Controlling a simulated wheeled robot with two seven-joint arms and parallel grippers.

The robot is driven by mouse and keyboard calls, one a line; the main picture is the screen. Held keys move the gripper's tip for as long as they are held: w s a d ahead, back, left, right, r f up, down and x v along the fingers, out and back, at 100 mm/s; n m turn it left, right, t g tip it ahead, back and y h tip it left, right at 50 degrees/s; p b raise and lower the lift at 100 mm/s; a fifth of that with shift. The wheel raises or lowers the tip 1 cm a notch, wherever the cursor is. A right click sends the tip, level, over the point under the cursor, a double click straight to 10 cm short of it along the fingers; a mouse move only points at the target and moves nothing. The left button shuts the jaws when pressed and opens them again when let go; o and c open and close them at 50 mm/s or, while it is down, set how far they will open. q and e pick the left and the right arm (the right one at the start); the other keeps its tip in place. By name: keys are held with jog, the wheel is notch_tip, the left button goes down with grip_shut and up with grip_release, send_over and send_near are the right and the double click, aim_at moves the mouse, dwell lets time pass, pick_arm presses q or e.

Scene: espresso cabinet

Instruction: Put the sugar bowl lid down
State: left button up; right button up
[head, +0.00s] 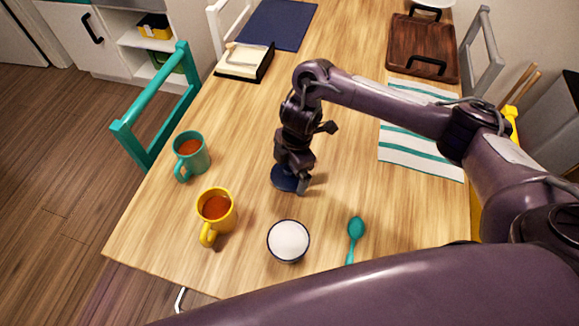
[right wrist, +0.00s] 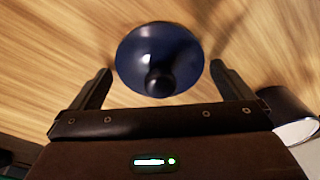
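The sugar bowl lid (head: 283,178), dark blue with a round knob, lies on the wooden table, knob up, behind the sugar bowl. My right gripper (head: 296,181) is right above it, pointing down. In the right wrist view, the lid (right wrist: 150,48) shows between the two spread fingers of the right gripper (right wrist: 160,72), with visible gaps on both sides of the knob. The sugar bowl (head: 288,241) is uncovered and full of white sugar; part of it shows at the right of the right wrist view (right wrist: 289,109). My left gripper is not in view.
A teal mug (head: 190,156) and a yellow mug (head: 216,215) stand left of the lid. A teal spoon (head: 356,232) lies right of the bowl. A striped cloth (head: 420,150) and a brown tray (head: 423,47) lie farther back. Bare table surrounds the lid.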

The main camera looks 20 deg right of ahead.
notch_tip(320, 180, up, 12)
jog(key=d+p, duration=0.1)
jog(key=p, duration=0.2)
jog(key=shift+w+d+p, duration=0.15)
jog(key=shift+d+p, duration=0.25)
dwell(0.4)
